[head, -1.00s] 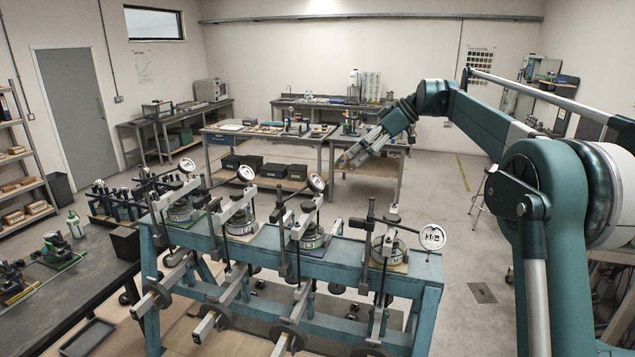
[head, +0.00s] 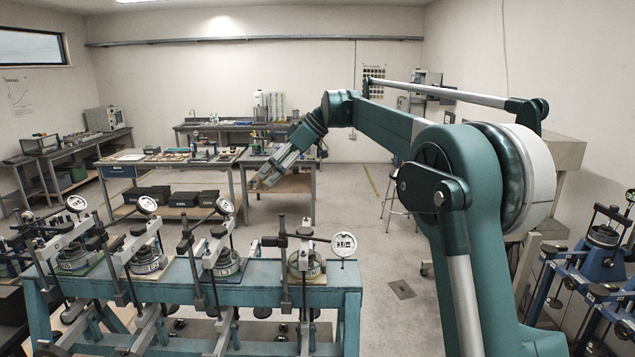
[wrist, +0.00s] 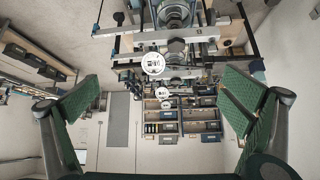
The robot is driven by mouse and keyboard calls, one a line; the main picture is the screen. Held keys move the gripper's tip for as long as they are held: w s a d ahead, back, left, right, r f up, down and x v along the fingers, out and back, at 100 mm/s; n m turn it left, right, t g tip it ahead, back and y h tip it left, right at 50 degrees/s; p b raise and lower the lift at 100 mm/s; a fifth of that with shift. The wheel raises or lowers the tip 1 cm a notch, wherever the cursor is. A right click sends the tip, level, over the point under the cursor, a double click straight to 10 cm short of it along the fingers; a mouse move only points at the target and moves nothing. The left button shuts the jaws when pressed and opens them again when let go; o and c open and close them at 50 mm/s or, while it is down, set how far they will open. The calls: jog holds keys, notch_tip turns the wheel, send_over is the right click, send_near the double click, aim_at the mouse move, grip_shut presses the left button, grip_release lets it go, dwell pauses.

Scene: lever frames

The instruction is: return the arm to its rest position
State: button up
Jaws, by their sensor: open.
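My teal arm rises at the right of the head view and reaches left across the room. My gripper (head: 262,180) is at its end, angled down and left. It is in the air, above and behind the right part of the blue lever frame bench (head: 330,283) as pictured. In the wrist view my gripper (wrist: 160,112) shows two green-padded fingers spread wide, with nothing between them. Between the fingers that view shows lever frames with round white dials (wrist: 153,64) and bare floor. The fingertips are small in the head view.
Several lever frames with dials (head: 343,245) stand on the blue bench. Work tables (head: 240,160) with black boxes are behind it. A stool (head: 397,200) stands behind my arm. Another blue frame stand (head: 603,262) is at the right edge. Open floor (head: 365,250) lies between.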

jog(key=s+d+f+m+t+h+b, duration=0.1)
jog(key=s+d+f+m+b, duration=0.25)
jog(key=s+d, duration=0.45)
jog(key=s+d+f+m+t+h+b, duration=0.1)
jog(key=s+d+f+m+h+b, duration=0.2)
jog(key=s+d, duration=0.6)
jog(key=s+d+f+m+t+b, duration=0.1)
jog(key=s+d+f+m+t, duration=0.25)
jog(key=s, duration=0.75)
jog(key=s+d+f+m+h+b, duration=0.1)
jog(key=s+d+f+m+b, duration=0.1)
jog(key=s+d+f, duration=0.3)
jog(key=s+d+f+m+h+b, duration=0.2)
jog(key=s+d+f, duration=0.4)
jog(key=s+f, duration=0.7)
jog(key=s+d+f+m+h+b, duration=0.1)
jog(key=s+d+f+m+b, duration=0.1)
jog(key=s+d+f, duration=0.4)
jog(key=s+f+t+b, duration=0.1)
jog(key=s+f, duration=0.3)
jog(key=s, duration=0.1)
jog(key=shift+h, duration=0.3)
